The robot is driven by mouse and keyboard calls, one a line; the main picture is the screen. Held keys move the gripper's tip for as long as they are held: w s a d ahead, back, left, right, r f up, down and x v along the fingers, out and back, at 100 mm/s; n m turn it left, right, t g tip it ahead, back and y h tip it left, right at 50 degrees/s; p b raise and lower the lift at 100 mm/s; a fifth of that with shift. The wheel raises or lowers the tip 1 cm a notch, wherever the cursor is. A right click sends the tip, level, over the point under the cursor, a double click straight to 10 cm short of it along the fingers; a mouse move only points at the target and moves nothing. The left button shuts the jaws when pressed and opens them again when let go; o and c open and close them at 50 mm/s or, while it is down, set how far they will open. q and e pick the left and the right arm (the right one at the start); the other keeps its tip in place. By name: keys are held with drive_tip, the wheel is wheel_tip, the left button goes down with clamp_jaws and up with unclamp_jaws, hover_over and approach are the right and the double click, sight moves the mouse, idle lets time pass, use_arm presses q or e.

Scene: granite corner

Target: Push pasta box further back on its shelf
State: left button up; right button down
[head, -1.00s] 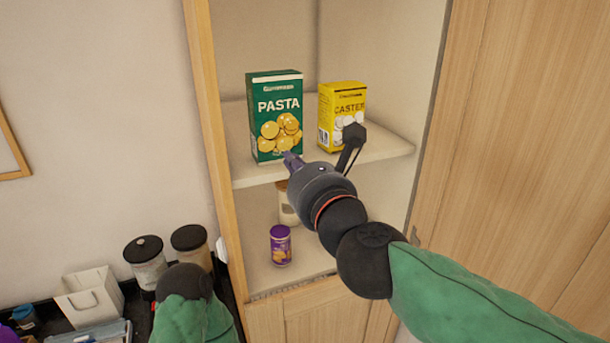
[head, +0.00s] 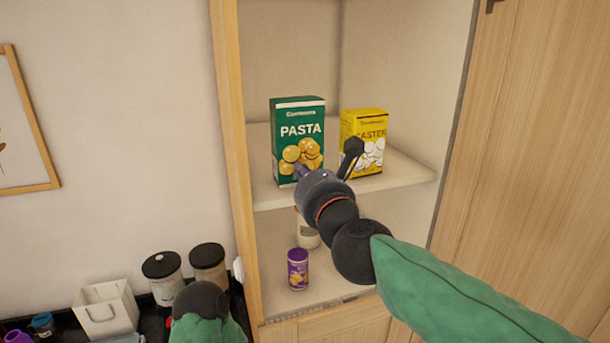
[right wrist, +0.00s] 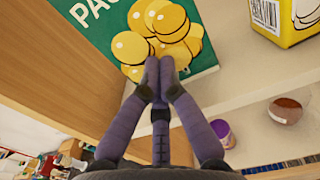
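The green pasta box (head: 298,115) stands upright on the upper cupboard shelf (head: 400,180), at the left and near the front edge. Its lower front also shows in the right wrist view (right wrist: 200,58). My right gripper (head: 301,172) is in front of the box's lower front. In the right wrist view its purple fingers (right wrist: 157,75) come together at the tips with nothing between them, overlapping the box's lower edge. I cannot tell whether they touch it. My left arm shows at the lower left, but its gripper is out of view.
A yellow caster box (head: 362,125) stands on the same shelf, right of the pasta box. A purple tin (head: 298,270) and a pale jar (head: 308,236) are on the shelf below. The cupboard's wooden left side (head: 232,150) is close to the pasta box. Shelf room lies behind both boxes.

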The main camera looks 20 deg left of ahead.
drive_tip(key=x, duration=0.6)
drive_tip(key=shift+d+f, duration=0.1)
